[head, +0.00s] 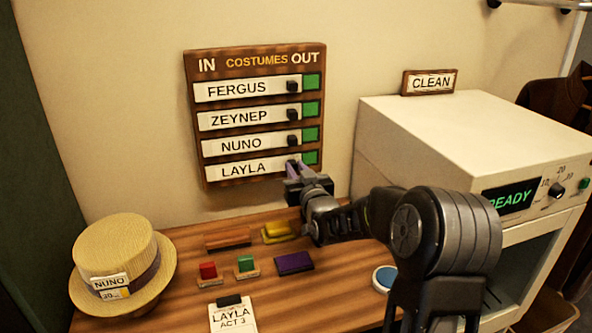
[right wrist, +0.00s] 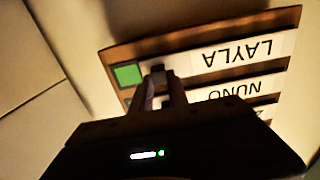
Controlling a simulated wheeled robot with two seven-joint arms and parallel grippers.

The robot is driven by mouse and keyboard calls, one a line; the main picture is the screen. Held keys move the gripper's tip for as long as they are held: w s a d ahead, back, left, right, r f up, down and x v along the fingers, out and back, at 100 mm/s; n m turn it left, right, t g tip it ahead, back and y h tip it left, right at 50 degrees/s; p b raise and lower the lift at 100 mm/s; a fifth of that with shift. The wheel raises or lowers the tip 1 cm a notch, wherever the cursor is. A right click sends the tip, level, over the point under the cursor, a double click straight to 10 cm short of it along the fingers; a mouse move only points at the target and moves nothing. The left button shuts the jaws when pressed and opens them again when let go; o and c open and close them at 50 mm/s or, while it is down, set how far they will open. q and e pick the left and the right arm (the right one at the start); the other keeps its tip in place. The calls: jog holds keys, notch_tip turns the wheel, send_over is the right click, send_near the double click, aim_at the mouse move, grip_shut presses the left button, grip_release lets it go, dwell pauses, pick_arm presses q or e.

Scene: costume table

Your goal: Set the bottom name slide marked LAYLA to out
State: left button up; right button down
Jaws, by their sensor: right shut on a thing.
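The brown COSTUMES board (head: 255,61) hangs on the wall, with IN at the left and OUT at the right. Its bottom white slide marked LAYLA (head: 243,168) has a dark knob at its right end and a green patch (head: 310,158) to the right. My right gripper (head: 294,169) is shut on that knob. The right wrist view shows the LAYLA slide (right wrist: 238,50) upside down, with the knob (right wrist: 158,73) between the fingertips and the green patch (right wrist: 128,75) beside it. My left gripper is not in view.
The FERGUS (head: 240,89), ZEYNEP (head: 240,119) and NUNO (head: 240,145) slides sit above, each with green at its right. Below are a straw hat (head: 112,250), small coloured blocks and a LAYLA tag (head: 233,317). A white machine (head: 440,130) stands at right.

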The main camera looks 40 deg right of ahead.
dwell(0.8)
jog(key=d+b, duration=0.1)
jog(key=s+d+b, duration=0.1)
jog(key=d+b, duration=0.3)
jog(key=shift+s+d+f, duration=0.1)
jog(key=shift+s, duration=0.3)
jog(key=shift+d+r, duration=0.15)
jog(key=shift+r, duration=0.05)
jog(key=c, duration=1.4)
grip_release()
jog(key=shift+s+d, duration=0.1)
jog(key=shift+d, duration=0.05)
jog(key=shift+c, duration=0.2)
jog(key=shift+o, duration=0.8)
jog(key=shift+s+f, duration=0.1)
